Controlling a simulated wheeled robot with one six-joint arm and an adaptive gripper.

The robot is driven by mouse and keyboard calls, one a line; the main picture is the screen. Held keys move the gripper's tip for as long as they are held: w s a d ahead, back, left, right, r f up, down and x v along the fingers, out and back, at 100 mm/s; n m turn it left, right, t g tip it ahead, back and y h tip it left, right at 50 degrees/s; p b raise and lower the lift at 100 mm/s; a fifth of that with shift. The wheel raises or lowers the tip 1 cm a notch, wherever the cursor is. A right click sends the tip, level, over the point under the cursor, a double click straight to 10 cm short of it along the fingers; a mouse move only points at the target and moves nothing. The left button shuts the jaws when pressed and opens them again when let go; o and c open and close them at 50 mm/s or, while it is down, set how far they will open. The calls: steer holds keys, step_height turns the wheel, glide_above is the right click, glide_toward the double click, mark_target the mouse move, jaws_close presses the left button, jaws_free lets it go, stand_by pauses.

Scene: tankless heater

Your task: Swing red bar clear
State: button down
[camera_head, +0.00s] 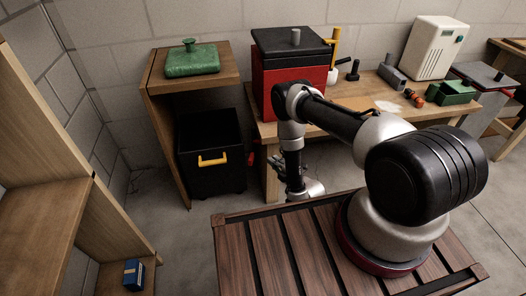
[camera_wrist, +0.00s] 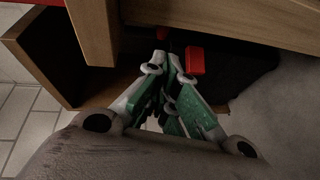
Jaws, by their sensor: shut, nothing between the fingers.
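A small red bar (camera_wrist: 195,60) shows in the wrist view, just right of my fingertips, in front of a dark surface. In the head view a small red piece (camera_head: 250,160), apparently the same bar, shows between the black bin and the bench leg. My gripper (camera_wrist: 163,62) has green and grey fingers and is shut and empty. Its tips are close to the red bar; I cannot tell whether they touch it. In the head view my gripper (camera_head: 279,163) hangs low by the front of the workbench, partly hidden by my arm. The bar's mount is hidden.
A black bin (camera_head: 212,178) with a yellow handle stands below a wooden shelf holding a green lidded piece (camera_head: 191,61). The workbench (camera_head: 350,95) bears a red and black box (camera_head: 290,65) and a white unit (camera_head: 432,46). Its leg (camera_wrist: 95,30) is close to my fingers.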

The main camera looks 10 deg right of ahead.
steer(key=w+a+f, duration=0.1)
steer(key=w+f, duration=0.1)
steer(key=w, duration=0.8)
steer(key=shift+w, duration=0.25)
steer(key=shift+r, duration=0.1)
steer(key=shift+w+d, duration=0.55)
steer(key=shift+d, duration=0.05)
